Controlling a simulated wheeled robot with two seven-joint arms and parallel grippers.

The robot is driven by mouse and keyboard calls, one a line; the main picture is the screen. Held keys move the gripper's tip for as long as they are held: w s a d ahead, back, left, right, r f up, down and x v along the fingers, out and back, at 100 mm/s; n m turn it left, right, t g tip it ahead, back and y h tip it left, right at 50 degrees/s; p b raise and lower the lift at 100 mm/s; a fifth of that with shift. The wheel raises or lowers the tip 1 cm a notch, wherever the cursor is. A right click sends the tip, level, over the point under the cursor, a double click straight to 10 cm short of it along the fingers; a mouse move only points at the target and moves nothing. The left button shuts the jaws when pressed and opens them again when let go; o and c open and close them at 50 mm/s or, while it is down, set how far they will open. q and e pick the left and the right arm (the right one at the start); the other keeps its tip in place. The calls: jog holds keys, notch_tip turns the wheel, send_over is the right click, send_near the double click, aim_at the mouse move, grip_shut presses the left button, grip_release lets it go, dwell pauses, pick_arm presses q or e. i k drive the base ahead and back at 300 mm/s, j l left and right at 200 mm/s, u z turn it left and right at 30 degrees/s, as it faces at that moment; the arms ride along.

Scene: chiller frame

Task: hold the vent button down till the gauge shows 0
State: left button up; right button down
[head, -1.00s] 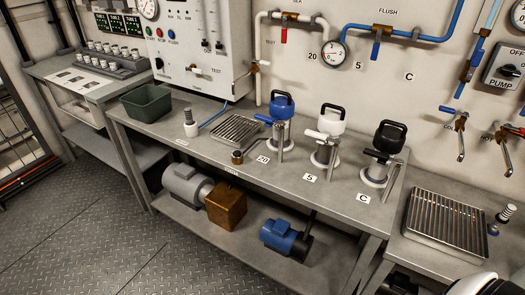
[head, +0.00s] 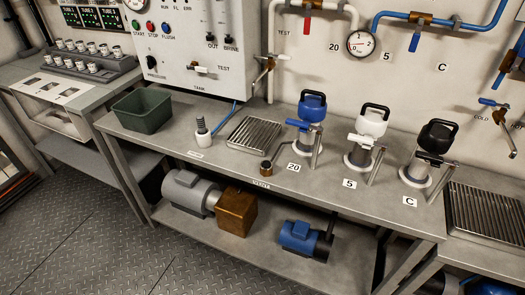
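A short brass cylinder with a dark top (head: 266,169), which looks like the vent button, stands near the bench's front edge, just above a VENT label (head: 262,183). Nothing touches it. A round white gauge (head: 361,43) hangs on the wall pipe behind the bench, between labels 20 and 5. Its needle is too small to read surely. Neither of my grippers shows in the head view.
Blue (head: 312,107), white (head: 371,122) and black-topped (head: 436,137) handled canisters stand behind labels 20, 5 and C. A slatted tray (head: 254,134), a white spring-topped post (head: 202,130) and a green bin (head: 142,110) stand leftward. Open floor lies in front.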

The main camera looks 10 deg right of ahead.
aim_at(265, 164)
jog(key=i+j, duration=0.2)
jog(key=j, duration=0.15)
jog(key=i+j, duration=0.15)
jog(key=j, duration=0.2)
jog(key=i+j+z, duration=0.1)
jog(key=j, duration=0.3)
jog(key=i, duration=0.1)
